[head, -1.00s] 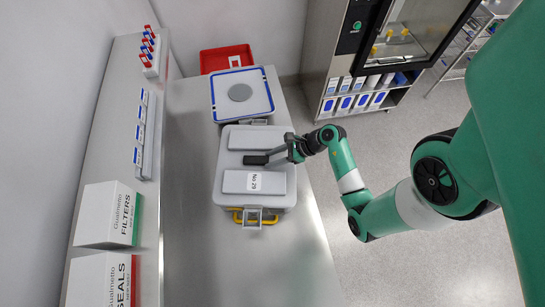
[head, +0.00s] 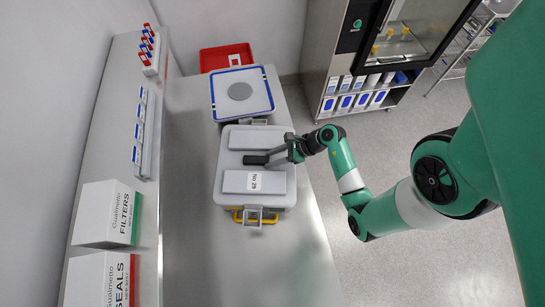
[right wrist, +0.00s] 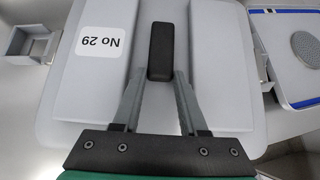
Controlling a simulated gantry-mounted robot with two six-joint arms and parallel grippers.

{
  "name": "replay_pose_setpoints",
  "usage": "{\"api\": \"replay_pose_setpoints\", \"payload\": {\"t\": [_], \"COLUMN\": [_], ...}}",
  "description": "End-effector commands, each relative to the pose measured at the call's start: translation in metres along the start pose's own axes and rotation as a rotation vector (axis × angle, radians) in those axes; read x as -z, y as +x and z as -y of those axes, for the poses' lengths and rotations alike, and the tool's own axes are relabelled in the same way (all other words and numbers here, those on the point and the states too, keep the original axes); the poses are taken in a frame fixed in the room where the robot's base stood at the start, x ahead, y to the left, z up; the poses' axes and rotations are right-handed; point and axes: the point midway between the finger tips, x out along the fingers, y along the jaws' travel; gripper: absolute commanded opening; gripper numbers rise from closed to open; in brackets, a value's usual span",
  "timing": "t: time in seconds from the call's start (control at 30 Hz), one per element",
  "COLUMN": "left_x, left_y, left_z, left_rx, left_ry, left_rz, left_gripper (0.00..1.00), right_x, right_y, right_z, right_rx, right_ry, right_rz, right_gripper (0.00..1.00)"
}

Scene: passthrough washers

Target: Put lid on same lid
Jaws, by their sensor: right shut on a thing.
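A grey lid (head: 275,206) labelled "No 29" lies on a container with a yellow edge (head: 236,216) in the middle of the bench. The lid has two raised panels and a black handle (head: 254,160) between them. My right gripper (head: 268,158) is shut on this handle. In the right wrist view, both fingers meet the black handle (right wrist: 160,52) from below, and the label (right wrist: 112,43) is upside down. My left gripper is not in view.
A red tray (head: 213,61) stands at the far end of the bench. The bench (head: 260,265) is clear in front of the container. Boxes marked filters (head: 105,213) and seals (head: 100,282) and small racks stand on the shelf at left.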

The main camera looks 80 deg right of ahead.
Motion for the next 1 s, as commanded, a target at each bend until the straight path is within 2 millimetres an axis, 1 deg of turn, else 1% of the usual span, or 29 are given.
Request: {"api": "replay_pose_setpoints", "payload": {"t": [0.9, 0.93, 1.0], "left_x": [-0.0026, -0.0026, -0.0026], "left_y": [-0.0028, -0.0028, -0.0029], "left_z": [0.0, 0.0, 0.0], "left_rx": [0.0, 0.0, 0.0], "left_ry": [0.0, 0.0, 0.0], "left_rz": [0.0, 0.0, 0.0], "left_gripper": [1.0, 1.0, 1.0], "right_x": [0.0037, 0.0036, 0.0038], "right_y": [0.0041, 0.0041, 0.0041], "right_z": [0.0006, 0.0006, 0.0005], "right_rx": [0.002, 0.002, 0.001], "right_ry": [-0.001, -0.001, -0.001], "right_rz": [0.004, 0.004, 0.003], "right_gripper": [0.0, 0.47, 0.6]}}
